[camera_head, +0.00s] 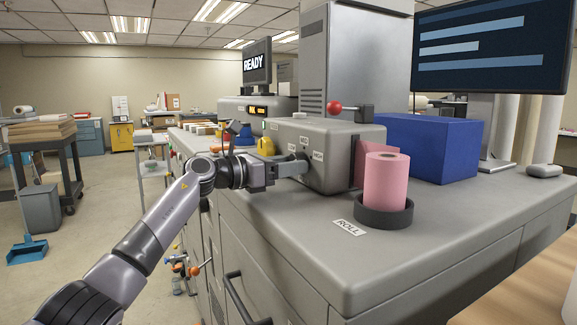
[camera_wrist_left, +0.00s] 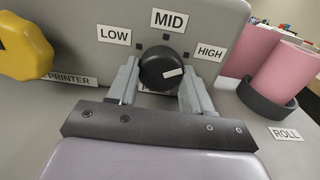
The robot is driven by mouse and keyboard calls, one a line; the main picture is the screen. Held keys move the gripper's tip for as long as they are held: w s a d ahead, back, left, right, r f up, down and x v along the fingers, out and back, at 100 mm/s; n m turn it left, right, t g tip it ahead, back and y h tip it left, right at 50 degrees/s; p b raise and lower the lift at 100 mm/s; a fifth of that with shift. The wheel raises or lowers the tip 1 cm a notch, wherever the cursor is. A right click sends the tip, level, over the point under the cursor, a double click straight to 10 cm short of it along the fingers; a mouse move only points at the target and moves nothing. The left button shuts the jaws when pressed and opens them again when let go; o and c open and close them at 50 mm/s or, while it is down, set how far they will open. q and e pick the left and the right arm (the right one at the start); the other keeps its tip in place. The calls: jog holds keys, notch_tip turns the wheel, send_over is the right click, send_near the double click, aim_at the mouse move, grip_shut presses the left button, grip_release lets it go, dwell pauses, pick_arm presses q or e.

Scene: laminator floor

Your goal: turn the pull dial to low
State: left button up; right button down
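The pull dial (camera_wrist_left: 163,68) is a round black knob with a white pointer mark, on the front of a grey box. In the left wrist view its mark points right, toward the HIGH side. The labels LOW (camera_wrist_left: 114,35), MID (camera_wrist_left: 169,20) and HIGH (camera_wrist_left: 210,52) stand around it. My left gripper (camera_wrist_left: 160,78) has one finger on each side of the dial, close against it, and looks shut on it. In the head view my left gripper (camera_head: 287,169) reaches the box face and hides much of the dial. My right gripper is not in view.
A yellow knob (camera_wrist_left: 22,47) sits left of the dial. A pink roll (camera_head: 386,182) stands in a dark holder to the right, by a ROLL label. A blue box (camera_head: 428,147) stands behind. The front counter is clear.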

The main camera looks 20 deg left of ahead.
pick_arm(q)
jog(key=shift+r+n+p, duration=0.15)
jog(key=shift+n+p, duration=0.55)
jog(key=shift+p, duration=0.4)
jog(key=n+p, duration=0.2)
jog(key=shift+p, duration=0.35)
jog(key=shift+n+p, duration=0.75)
jog(key=shift+n, duration=0.05)
jog(key=shift+f+n+p, duration=0.2)
jog(key=shift+n+p, duration=0.8)
jog(key=o, duration=1)
jog(key=shift+o, duration=0.2)
